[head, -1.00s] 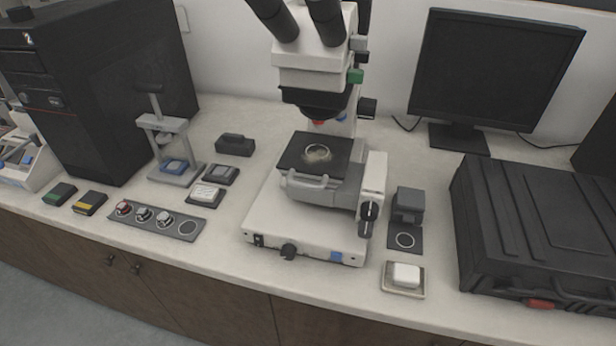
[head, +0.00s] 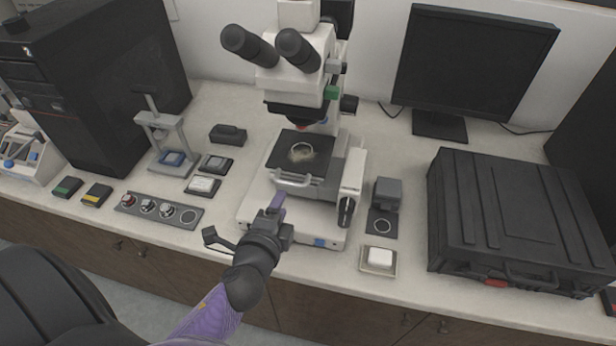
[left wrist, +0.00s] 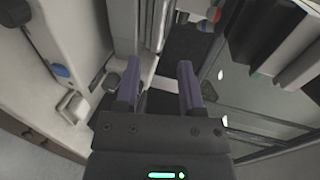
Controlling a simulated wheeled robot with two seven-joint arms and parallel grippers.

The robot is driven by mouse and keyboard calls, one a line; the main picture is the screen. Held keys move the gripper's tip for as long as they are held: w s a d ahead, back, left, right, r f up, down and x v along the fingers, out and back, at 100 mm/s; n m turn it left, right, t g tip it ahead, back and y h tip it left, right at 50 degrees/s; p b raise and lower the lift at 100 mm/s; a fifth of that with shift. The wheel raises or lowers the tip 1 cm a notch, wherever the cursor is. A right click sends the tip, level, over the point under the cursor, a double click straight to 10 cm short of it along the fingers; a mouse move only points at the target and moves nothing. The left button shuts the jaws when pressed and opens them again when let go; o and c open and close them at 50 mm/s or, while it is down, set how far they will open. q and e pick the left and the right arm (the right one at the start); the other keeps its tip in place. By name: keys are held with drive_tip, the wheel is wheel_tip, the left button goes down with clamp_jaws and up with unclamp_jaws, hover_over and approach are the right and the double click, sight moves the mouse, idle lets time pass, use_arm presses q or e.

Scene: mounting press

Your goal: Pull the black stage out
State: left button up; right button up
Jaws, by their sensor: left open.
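The black stage (head: 318,143) is a flat plate with a pale round specimen spot, under the microscope head (head: 295,85). A light grey bar handle (head: 294,183) runs along its front side. My left gripper (head: 277,203), with purple fingers, is in front of the microscope, just below and left of the handle in the head view. In the left wrist view, the two fingers (left wrist: 159,75) stand apart with nothing clearly held between them. I cannot tell from the frames whether they touch the handle. My right gripper is not in view.
The microscope's white base (head: 256,207) has knobs at its front and side. A knob strip (head: 159,208) lies to its left. A grey block (head: 387,192) and a small white dish (head: 379,259) are to its right. A large black case (head: 515,215) fills the right.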

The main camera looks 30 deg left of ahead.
sight(290, 183)
use_arm(q)
drive_tip(key=x, duration=0.8)
drive_tip(key=shift+f+b, duration=0.15)
drive_tip(key=shift+b, duration=0.2)
drive_tip(key=shift+s, duration=0.1)
clamp_jaws()
idle(0.7)
